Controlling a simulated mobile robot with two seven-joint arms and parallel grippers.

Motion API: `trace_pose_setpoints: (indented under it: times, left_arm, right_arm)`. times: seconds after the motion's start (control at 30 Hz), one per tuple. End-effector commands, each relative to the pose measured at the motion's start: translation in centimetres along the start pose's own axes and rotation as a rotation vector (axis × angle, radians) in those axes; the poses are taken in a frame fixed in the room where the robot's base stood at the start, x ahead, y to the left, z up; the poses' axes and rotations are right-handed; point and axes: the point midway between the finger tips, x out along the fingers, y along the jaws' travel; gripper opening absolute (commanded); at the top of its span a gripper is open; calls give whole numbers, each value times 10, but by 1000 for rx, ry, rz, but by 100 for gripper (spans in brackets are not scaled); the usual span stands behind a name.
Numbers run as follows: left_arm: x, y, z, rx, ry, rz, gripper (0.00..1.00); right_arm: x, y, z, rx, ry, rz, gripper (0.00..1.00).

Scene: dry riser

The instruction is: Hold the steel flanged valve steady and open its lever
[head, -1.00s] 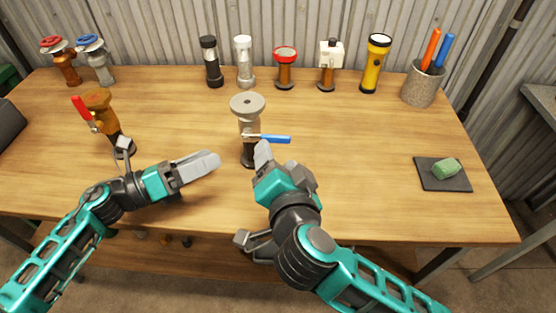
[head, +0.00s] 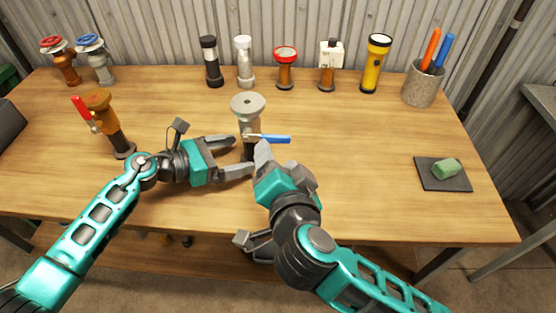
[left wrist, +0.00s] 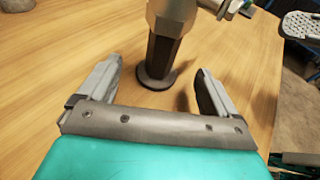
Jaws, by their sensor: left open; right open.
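The steel flanged valve (head: 248,106) stands upright near the middle of the table, with a blue lever (head: 272,139) pointing right. In the left wrist view its dark lower stem and round foot (left wrist: 160,74) show ahead, between and beyond the fingers. My left gripper (head: 243,156) is open just left of the valve's lower part, its fingers pointing at it; the same open, empty gripper shows in the left wrist view (left wrist: 160,80). My right gripper (head: 267,155) is in front of the valve, below the lever, and hides part of the valve's lower stem. Whether it touches the lever I cannot tell.
A brass-coloured valve with a red lever (head: 98,99) stands at left. Several fittings and a yellow flashlight (head: 375,64) line the back, beside a pen cup (head: 422,86). A green block (head: 446,168) lies on a dark pad (head: 434,183) at right. The right-centre table is clear.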

Motion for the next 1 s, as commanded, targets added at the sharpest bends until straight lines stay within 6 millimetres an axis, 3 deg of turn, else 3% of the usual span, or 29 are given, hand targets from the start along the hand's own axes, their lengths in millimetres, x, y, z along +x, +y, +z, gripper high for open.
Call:
trace_pose_setpoints:
  times: [0.3, 0.7, 1.0]
  left_arm:
    - [34, 0, 0, -1, -1, 0, 92]
    - [40, 0, 0, -1, -1, 1, 92]
    - [40, 0, 0, -1, -1, 1, 65]
  right_arm:
    - [0, 0, 0, 0, 0, 0, 63]
    - [0, 0, 0, 0, 0, 0, 63]
    - [0, 0, 0, 0, 0, 0, 63]
